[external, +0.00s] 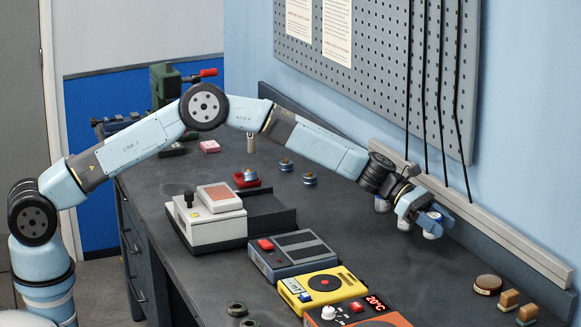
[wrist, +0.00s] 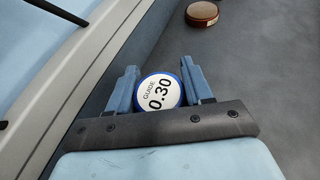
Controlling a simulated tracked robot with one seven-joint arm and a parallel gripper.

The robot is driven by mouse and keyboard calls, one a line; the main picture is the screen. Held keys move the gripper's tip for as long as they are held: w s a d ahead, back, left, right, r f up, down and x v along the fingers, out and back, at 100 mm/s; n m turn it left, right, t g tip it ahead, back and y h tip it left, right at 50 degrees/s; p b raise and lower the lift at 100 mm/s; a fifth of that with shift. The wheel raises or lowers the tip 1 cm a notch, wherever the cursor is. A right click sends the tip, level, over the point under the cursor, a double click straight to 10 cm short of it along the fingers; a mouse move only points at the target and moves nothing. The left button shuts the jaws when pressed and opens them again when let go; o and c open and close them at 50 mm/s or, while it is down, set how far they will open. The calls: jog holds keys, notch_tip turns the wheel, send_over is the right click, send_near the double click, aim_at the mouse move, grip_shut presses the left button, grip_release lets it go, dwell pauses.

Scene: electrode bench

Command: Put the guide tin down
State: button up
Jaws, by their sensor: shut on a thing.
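The guide tin (wrist: 159,94) is a small round tin with a blue rim and a white label reading "GUIDE 0.30". In the wrist view it sits between the two blue fingers of my gripper (wrist: 161,88), which is shut on it. In the external view my gripper (external: 419,207) is at the right, near the back wall, and the tin (external: 434,217) shows partly at its fingers. I cannot tell whether the tin touches the bench (external: 350,225) or is held above it.
A round brown tin (external: 488,284) stands on the bench right of my gripper; it also shows in the wrist view (wrist: 202,13). Wooden-handled pieces (external: 508,299) stand beside it. A grey device (external: 295,254) and a yellow device (external: 324,289) stand nearer the front. A wall rail (external: 500,238) runs close behind.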

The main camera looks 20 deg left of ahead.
jog(key=shift+d+f, duration=0.1)
jog(key=shift+f, duration=1.55)
jog(key=o, duration=1.1)
jog(key=shift+f, duration=0.1)
